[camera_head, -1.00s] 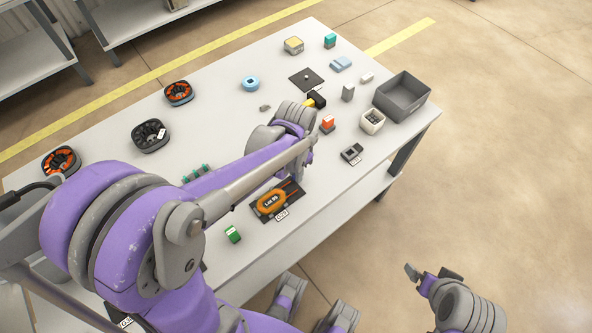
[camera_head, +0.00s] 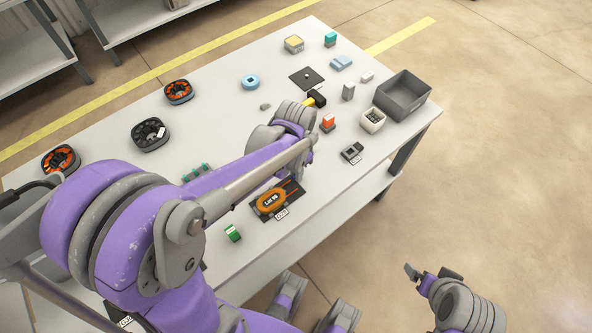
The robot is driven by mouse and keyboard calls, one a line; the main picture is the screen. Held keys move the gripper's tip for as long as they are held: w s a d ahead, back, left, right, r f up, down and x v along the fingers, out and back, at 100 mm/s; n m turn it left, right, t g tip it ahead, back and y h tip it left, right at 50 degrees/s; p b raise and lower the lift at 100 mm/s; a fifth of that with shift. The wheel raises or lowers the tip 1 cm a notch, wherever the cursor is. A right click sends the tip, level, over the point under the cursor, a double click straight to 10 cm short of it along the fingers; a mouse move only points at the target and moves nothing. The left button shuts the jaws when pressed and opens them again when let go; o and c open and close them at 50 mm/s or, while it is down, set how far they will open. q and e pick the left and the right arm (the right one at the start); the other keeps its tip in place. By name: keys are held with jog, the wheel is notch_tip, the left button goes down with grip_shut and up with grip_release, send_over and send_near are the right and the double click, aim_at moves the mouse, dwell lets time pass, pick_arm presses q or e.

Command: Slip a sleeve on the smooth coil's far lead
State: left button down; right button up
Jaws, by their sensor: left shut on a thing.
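An orange oval coil (camera_head: 271,202) with a "Lot 85" label lies on a dark plate (camera_head: 260,216) near the table's front edge. Thin orange leads (camera_head: 290,187) run from it to the right, toward my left gripper. My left gripper (camera_head: 309,165) is just beyond the leads, above the table. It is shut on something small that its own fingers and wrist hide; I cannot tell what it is. A cream cup (camera_head: 372,121) with small dark pieces in it stands to the right. My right gripper (camera_head: 431,271) is open and empty, off the table's front.
A grey bin (camera_head: 402,96) stands at the right end. A red block (camera_head: 328,122), a black fixture (camera_head: 352,152) and a yellow-and-black tool (camera_head: 316,99) are close to my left wrist. Several ring-shaped parts (camera_head: 150,135) lie at the left. A green block (camera_head: 233,233) is near the front edge.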

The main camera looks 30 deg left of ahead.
aim_at(287, 183)
pick_arm(q)
jog(key=shift+s+a, duration=0.35)
jog(key=shift+s, duration=0.4)
jog(key=shift+s+a, duration=0.3)
jog(key=shift+s, duration=0.45)
dwell(1.0)
jog(key=c, duration=0.8)
grip_release()
jog(key=shift+o, duration=0.2)
jog(key=shift+r+p, duration=2.15)
jog(key=shift+r, duration=0.4)
